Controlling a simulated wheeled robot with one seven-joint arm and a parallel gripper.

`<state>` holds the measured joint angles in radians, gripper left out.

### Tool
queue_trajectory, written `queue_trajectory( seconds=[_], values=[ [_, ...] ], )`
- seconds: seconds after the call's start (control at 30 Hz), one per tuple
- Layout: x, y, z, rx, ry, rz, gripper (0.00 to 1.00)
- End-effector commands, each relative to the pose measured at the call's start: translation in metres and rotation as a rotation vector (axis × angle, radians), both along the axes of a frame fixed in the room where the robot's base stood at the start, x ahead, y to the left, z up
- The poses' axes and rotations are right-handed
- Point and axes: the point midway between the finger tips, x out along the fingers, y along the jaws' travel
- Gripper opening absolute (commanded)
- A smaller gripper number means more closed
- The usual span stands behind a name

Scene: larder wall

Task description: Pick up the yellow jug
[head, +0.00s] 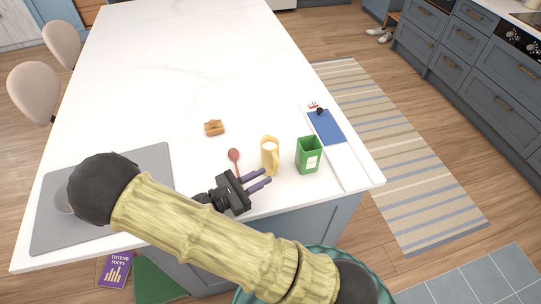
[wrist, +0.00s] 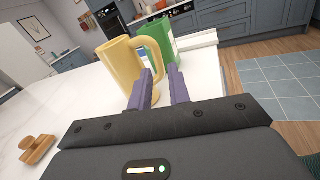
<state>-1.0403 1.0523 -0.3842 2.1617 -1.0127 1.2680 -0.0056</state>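The yellow jug (head: 269,157) stands upright on the white island near its front edge. In the wrist view the jug (wrist: 118,75) is just ahead and to the left of the fingers, with its handle on the right side toward the fingertips. My gripper (head: 262,180) is at the front of the jug, its two purple fingers apart with a gap between them. In the wrist view the fingers (wrist: 163,82) show nothing clearly between them. I cannot tell whether a finger touches the handle.
A green box (head: 309,155) stands close to the right of the jug. A red spoon (head: 234,156) and a brown wooden object (head: 214,128) lie to the left. A blue clipboard-like item (head: 326,127) lies behind right. The island's back (head: 190,60) is clear.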

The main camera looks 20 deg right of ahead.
Motion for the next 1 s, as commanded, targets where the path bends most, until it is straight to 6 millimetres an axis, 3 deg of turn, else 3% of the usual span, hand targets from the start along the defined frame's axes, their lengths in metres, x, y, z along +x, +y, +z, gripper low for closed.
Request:
queue_trajectory(
  seconds=[0.1,0.47,0.8,1.0],
  values=[
    [0.002,-0.009,0.000,0.000,-0.001,-0.001,0.19],
    [0.004,-0.012,0.000,0.000,0.000,-0.001,0.19],
    [0.020,-0.053,-0.002,-0.002,0.001,-0.002,0.19],
    [0.021,-0.058,-0.004,0.001,-0.001,0.000,0.19]
  ],
)
